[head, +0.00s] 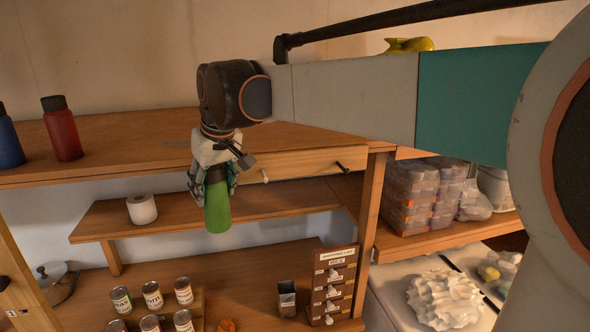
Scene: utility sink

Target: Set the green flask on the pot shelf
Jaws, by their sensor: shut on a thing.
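The green flask (217,207) is held upright in my gripper (212,178). The gripper points down and its fingers close around the flask's upper part, hiding its top. The flask shows in front of the small middle shelf (285,202) and below the edge of the top shelf; I cannot tell if its base touches anything. A silver lidded pot (56,284) sits at the lower left on the wide lower shelf (230,262), partly cut off by a wooden post. I cannot tell for certain which level is the pot shelf.
A red flask (61,130) and a blue flask (9,142) stand on the top shelf. A paper roll (142,209) is on the middle shelf. Clear wood lies behind the cans.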

